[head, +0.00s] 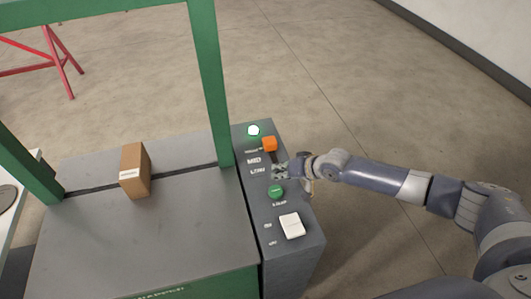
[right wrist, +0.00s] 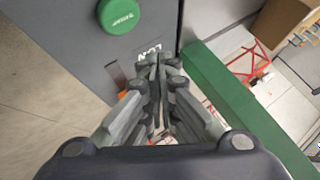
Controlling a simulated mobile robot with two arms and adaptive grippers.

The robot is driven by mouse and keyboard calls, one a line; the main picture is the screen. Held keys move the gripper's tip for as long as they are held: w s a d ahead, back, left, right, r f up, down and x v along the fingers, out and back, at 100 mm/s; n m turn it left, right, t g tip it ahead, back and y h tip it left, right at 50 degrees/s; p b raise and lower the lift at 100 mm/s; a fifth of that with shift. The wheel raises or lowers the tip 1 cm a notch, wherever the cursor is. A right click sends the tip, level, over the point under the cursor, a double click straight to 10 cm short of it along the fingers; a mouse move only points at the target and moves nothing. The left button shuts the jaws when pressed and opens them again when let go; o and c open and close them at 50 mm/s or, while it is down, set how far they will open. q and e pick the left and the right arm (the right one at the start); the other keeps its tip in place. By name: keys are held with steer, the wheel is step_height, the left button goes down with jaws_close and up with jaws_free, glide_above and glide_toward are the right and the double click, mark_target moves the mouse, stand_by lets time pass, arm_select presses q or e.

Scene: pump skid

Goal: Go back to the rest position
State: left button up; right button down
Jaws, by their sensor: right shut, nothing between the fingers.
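My right gripper (head: 281,172) is over the grey control panel (head: 291,254), beside the LOW label and just above the green round START button (head: 276,190) in the head view. Its fingers (right wrist: 157,75) are shut with nothing between them in the right wrist view. The green button (right wrist: 119,14) shows there at the top, apart from the fingers. An orange lever knob (head: 269,144) is near the MID label, beyond my gripper. A lit white-green lamp (head: 254,130) is at the panel's far end. A white rocker switch (head: 292,225) is at the near end. My left gripper is not in view.
A brown box (head: 135,170) stands on the grey machine table (head: 180,235) under a green frame (head: 209,80). A red metal stand (head: 60,60) is at the far left. The floor right of the panel is clear apart from my right arm.

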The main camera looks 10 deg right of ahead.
steer(key=shift+a, duration=0.1)
steer(key=s+a+n+g, duration=0.2)
steer(key=s+a+n, duration=0.3)
steer(key=s+a, duration=1.1)
steer(key=s+d+r+m+g+h, duration=0.2)
steer(key=s+d+h, duration=0.4)
steer(key=s+d, duration=1.2)
step_height(320, 180, down, 34)
steer(key=g+b, duration=0.1)
steer(key=b, duration=0.5)
steer(key=s+d+f+b, duration=0.2)
steer(key=s+f, duration=0.6)
steer(key=f, duration=0.2)
steer(key=s+d+f+g+b, duration=0.1)
steer(key=s+f+b, duration=0.2)
steer(key=s+f, duration=0.6)
steer(key=shift+d+f+n, duration=0.35)
steer(key=shift+f+n, duration=0.05)
